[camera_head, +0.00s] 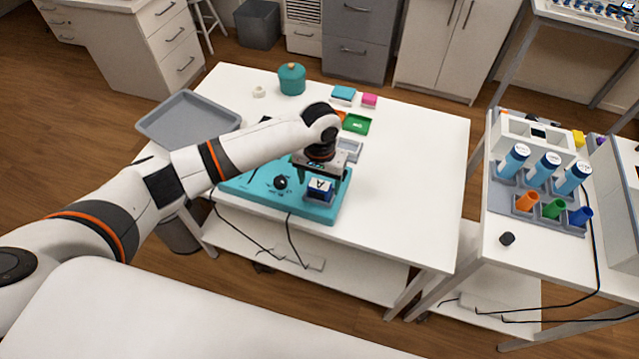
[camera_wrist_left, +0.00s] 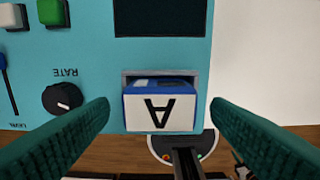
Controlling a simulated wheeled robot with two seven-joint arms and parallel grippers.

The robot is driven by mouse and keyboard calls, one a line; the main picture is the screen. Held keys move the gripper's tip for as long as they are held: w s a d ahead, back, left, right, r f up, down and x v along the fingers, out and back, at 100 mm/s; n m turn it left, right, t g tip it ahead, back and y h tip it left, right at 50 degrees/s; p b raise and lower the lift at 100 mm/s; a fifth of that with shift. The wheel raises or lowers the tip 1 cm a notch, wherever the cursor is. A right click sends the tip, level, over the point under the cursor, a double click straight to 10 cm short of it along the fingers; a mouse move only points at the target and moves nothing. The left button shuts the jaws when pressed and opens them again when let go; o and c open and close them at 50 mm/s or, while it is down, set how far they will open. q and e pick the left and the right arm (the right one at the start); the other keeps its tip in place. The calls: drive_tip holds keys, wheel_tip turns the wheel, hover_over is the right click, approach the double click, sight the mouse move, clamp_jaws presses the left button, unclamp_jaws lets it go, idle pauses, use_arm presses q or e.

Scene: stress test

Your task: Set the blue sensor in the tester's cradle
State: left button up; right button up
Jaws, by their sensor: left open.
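The blue sensor (camera_head: 320,188) has a white face marked with a black A. It sits at a recess, the cradle, near the front right of the teal tester (camera_head: 240,183). In the left wrist view the sensor (camera_wrist_left: 160,108) fills the recess opening below a dark screen; how deep it sits is hard to tell. My left gripper (camera_head: 320,174) is open just above it. In the left wrist view its green fingers (camera_wrist_left: 160,122) stand one on each side, apart from the sensor. My right gripper is out of view.
The table's right side is clear. A side table holds blue tubes (camera_head: 513,160) and coloured cups.

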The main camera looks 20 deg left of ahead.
sight(320, 184)
use_arm(q)
wheel_tip(320, 184, up, 10)
drive_tip(key=b, duration=0.1)
drive_tip(key=shift+r, duration=0.15)
idle(0.4)
